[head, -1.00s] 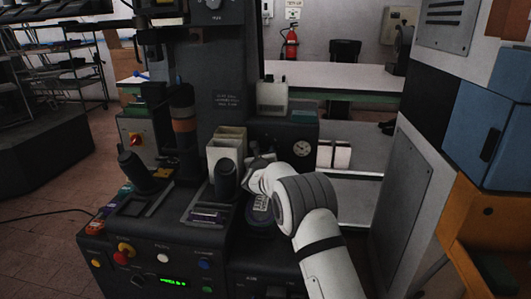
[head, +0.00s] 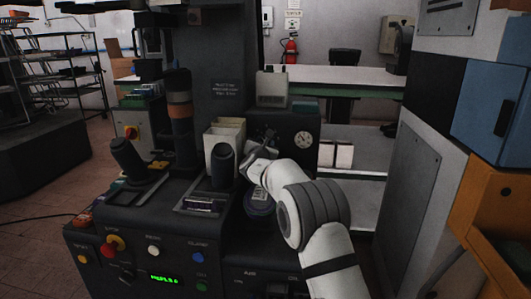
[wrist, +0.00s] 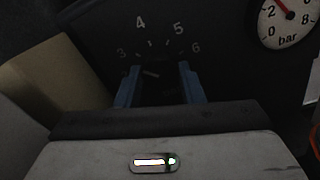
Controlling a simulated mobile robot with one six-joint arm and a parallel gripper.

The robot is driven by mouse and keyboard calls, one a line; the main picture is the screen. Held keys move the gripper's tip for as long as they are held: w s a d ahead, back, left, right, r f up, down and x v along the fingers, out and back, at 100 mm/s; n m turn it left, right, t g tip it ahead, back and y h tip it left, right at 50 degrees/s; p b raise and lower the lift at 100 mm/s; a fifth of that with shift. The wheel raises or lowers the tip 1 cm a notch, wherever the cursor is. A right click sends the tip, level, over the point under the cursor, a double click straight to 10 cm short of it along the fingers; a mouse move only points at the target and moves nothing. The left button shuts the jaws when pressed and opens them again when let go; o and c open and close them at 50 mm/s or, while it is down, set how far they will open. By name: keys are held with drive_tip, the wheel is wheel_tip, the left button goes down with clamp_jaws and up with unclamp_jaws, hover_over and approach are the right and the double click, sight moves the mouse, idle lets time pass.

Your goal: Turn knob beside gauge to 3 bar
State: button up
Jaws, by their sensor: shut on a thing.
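The pressure gauge (head: 303,140) is a round white dial on the dark box at the back of the press. It also shows at the top right of the wrist view (wrist: 290,20), cut off by the edge, with its red needle pointing up and left from the centre. The dark knob (wrist: 152,75) sits below a printed scale with the numbers 3 to 6 and bears a short pale mark. My gripper (wrist: 158,80) is shut on the knob, one blue finger on each side. In the head view my gripper (head: 265,143) reaches the box left of the gauge and hides the knob.
A black handle (head: 223,165) and an open beige bin (head: 224,138) stand left of my gripper. The front panel carries buttons and a green display (head: 164,279). A grey cabinet (head: 405,190) stands to the right of my arm.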

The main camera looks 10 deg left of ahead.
drive_tip(key=shift+f+m+b, duration=0.1)
drive_tip(key=shift+m+b, duration=0.4)
drive_tip(key=o, duration=1)
drive_tip(key=shift+s, duration=0.1)
drive_tip(key=shift+s+a, duration=0.15)
drive_tip(key=shift+s, duration=3.65)
